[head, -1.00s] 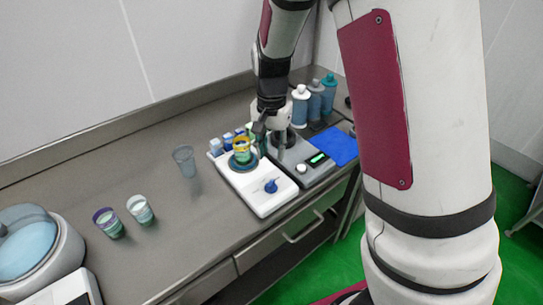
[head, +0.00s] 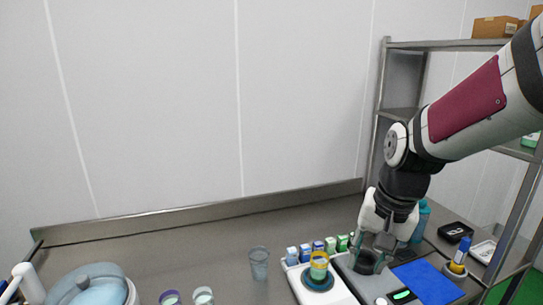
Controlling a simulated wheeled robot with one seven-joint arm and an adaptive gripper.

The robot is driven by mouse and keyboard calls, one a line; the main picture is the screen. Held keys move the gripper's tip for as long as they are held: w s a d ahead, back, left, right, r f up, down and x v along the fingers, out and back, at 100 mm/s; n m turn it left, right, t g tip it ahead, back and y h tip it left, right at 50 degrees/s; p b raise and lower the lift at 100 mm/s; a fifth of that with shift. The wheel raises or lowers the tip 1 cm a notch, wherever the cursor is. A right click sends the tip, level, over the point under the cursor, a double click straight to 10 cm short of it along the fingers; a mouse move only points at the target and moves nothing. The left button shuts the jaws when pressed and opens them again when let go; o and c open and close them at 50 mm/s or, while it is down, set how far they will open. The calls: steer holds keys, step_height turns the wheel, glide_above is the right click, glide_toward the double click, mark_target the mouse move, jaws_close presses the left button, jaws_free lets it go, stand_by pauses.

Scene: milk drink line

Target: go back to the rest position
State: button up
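My gripper (head: 376,252) points down over the back of the grey device, at the right of the bench. Its fingers look apart, and I see nothing held between them. Just below the fingertips is a dark round holder (head: 365,265) on that device; I cannot tell whether they touch. To its left, a cup with a yellow rim (head: 319,262) stands on the dark round plate of a white device (head: 296,279).
A clear cup (head: 259,265) and two cups at the bottom edge (head: 203,296) stand left, near a blue-lidded appliance (head: 92,282). Small boxes (head: 317,247) line the back. A blue mat (head: 427,284), teal bottle (head: 423,220) and metal shelf (head: 440,45) are right. Bench space behind the clear cup is free.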

steer(key=s+r+n+t, duration=0.1)
steer(key=s+r, duration=0.3)
steer(key=s, duration=0.4)
steer(key=s+r+n+t, duration=0.2)
steer(key=s+r+n, duration=0.2)
steer(key=s, duration=0.3)
steer(key=shift+s+d+r+t+h, duration=0.3)
steer(key=shift+s+r+h, duration=0.1)
